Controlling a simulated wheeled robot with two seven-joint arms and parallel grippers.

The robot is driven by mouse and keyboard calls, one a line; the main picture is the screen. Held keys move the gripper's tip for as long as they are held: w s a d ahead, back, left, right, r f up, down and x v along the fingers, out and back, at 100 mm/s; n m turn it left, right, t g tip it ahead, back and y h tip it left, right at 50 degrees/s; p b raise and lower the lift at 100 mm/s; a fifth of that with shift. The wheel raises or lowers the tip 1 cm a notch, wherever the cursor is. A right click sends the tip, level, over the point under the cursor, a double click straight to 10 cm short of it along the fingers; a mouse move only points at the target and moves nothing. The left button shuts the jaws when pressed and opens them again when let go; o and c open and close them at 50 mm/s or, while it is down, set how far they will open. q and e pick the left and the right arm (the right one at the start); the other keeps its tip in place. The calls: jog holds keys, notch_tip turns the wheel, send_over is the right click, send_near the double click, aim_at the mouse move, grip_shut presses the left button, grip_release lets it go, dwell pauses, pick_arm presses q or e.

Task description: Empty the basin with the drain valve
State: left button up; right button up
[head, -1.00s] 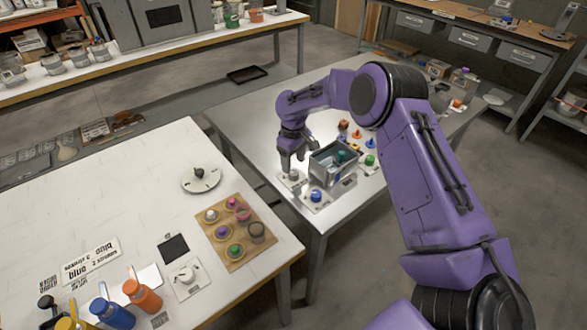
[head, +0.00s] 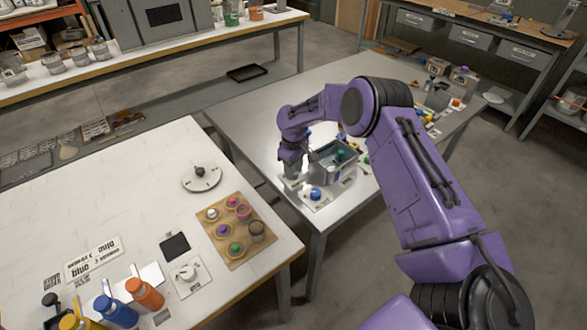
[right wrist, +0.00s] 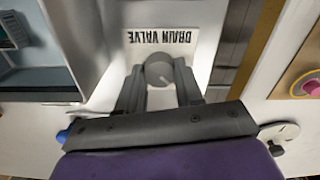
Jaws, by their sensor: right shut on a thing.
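The grey basin (head: 338,158) stands on the metal table, with bluish liquid and a green-topped item showing in it. The drain valve's grey round knob (right wrist: 158,70) sits on a white plate labelled DRAIN VALVE (right wrist: 160,38), beside the basin. My right gripper (head: 292,172) reaches down to the knob from above. In the right wrist view its two fingers (right wrist: 159,88) are on either side of the knob, shut on it. In the head view the gripper hides most of the valve. My left gripper is not in view.
A blue knob (head: 316,194) on a white plate stands just in front of the basin. A gap separates the two tables.

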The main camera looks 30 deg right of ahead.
jog(key=m+p, duration=0.1)
jog(key=m, duration=0.2)
jog(key=shift+r+m+p, duration=0.1)
jog(key=shift+m+p, duration=0.2)
jog(key=shift+m, duration=0.1)
jog(key=m, duration=0.3)
jog(key=shift+m+p, duration=0.3)
jog(key=shift+p, duration=0.05)
jog(key=m, duration=0.4)
jog(key=shift+m, duration=0.3)
jog(key=m, duration=0.5)
jog(key=shift+p, duration=0.35)
jog(key=o, duration=1)
jog(key=shift+a, duration=0.1)
jog(key=shift+o, duration=0.2)
